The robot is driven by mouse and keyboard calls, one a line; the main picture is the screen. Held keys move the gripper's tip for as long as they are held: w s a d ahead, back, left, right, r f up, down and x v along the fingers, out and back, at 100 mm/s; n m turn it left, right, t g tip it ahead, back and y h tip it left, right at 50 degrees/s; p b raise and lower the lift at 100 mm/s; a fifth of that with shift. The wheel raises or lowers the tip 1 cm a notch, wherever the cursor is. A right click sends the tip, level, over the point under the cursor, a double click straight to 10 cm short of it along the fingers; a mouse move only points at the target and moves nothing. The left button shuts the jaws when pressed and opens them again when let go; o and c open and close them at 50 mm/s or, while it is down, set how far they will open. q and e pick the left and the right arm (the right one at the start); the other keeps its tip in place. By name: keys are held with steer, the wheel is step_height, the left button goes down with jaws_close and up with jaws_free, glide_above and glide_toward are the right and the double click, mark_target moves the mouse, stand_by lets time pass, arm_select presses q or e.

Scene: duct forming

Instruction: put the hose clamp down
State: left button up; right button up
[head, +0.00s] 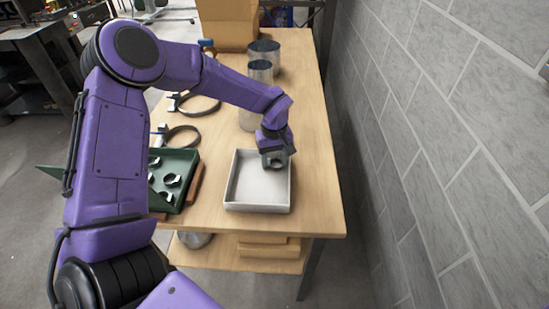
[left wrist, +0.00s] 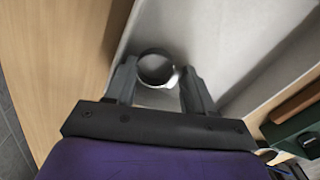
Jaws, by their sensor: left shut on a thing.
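My left gripper (head: 276,163) is over the back right part of a white tray (head: 240,208) on the wooden table. In the left wrist view, the left gripper (left wrist: 157,82) is shut on a small round metal hose clamp (left wrist: 155,55). The clamp sits between the fingertips, over the tray floor; whether it touches the floor I cannot tell. In the head view the clamp (head: 277,163) is small and dark at the fingertips. My right gripper is not in view.
A green tray (head: 184,201) with several metal clamps stands to the left of the white tray. Larger black ring clamps (head: 200,105), metal duct cylinders (head: 262,52) and a cardboard box (head: 228,25) are farther back. A grey block wall (head: 440,150) runs along the right.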

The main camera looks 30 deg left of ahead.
mark_target(274, 162)
arm_select(q)
steer(key=o, duration=1)
steer(key=shift+f, duration=0.1)
step_height(274, 162, up, 12)
steer(key=b, duration=0.1)
steer(key=shift+r, duration=0.25)
